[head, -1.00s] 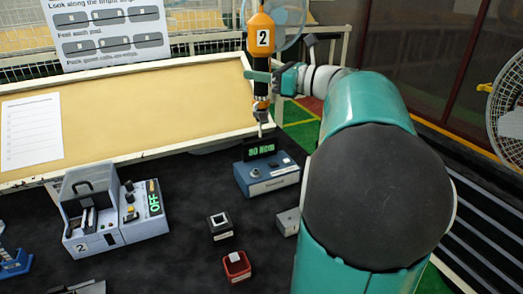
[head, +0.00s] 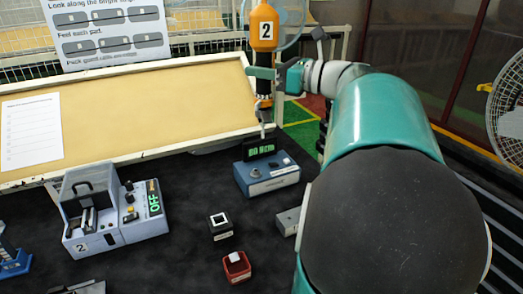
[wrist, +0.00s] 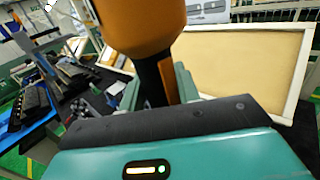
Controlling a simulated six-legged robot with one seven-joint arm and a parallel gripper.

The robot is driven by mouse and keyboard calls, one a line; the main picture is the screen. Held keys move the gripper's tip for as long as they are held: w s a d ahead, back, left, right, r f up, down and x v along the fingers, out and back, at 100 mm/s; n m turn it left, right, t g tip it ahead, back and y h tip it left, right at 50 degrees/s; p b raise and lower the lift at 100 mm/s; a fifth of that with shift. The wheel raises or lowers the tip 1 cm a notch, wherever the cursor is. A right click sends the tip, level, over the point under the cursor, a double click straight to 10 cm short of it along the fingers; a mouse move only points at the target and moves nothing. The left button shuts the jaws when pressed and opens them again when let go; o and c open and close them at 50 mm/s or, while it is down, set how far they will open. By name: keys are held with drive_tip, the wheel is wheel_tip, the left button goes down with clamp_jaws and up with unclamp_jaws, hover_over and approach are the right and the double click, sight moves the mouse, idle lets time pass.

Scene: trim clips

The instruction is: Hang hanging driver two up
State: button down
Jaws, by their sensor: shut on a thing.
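The orange driver marked 2 (head: 264,32) hangs upright in the head view, with a dark grip section and its bit pointing down. My gripper (head: 264,74) is shut around the driver's dark section, below the orange body. In the wrist view the orange body of the driver (wrist: 143,25) fills the upper middle, and its dark neck runs down between my fingers (wrist: 165,85). The bit tip is above or in front of the blue box with a green display (head: 267,172); I cannot tell the gap. The driver's top is cut off by the picture edge.
A grey machine marked 2 with an OFF display (head: 110,212) stands at left on the black table. A framed tan board (head: 130,115) lies behind.

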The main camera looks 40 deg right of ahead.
unclamp_jaws()
idle(0.5)
idle(0.5)
drive_tip(key=r+v, duration=0.2)
drive_tip(key=v, duration=0.8)
idle(1.4)
drive_tip(key=v, duration=1.3)
drive_tip(key=shift+s, duration=0.4)
